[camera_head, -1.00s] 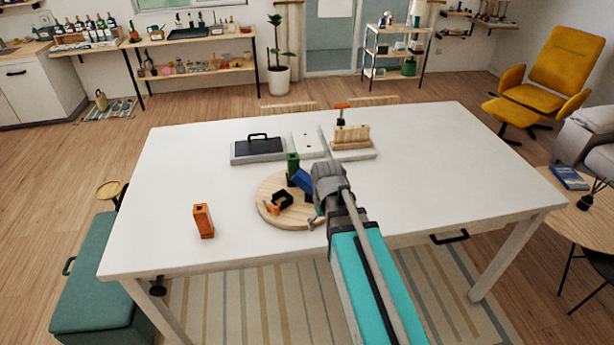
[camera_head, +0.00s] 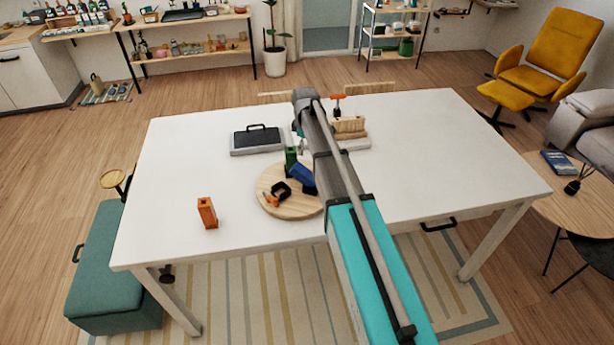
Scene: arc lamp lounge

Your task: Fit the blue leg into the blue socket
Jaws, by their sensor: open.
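A dark blue piece (camera_head: 302,180) is on the round wooden board (camera_head: 296,211), beside an upright green piece (camera_head: 291,156). It looks tilted, and my arm passes close to its right side. I cannot tell whether it is the blue leg, the blue socket or both together. My gripper (camera_head: 301,145) is open, small and partly hidden by my own arm, above the table just beyond the board. It looks apart from the blue piece, and I see nothing held in it.
A black square ring (camera_head: 281,192) and a small orange piece (camera_head: 271,200) are also on the board. An orange block (camera_head: 207,212) stands at the left. A grey case (camera_head: 257,141) and a wooden rack (camera_head: 349,126) stand farther back. The table's right side is clear.

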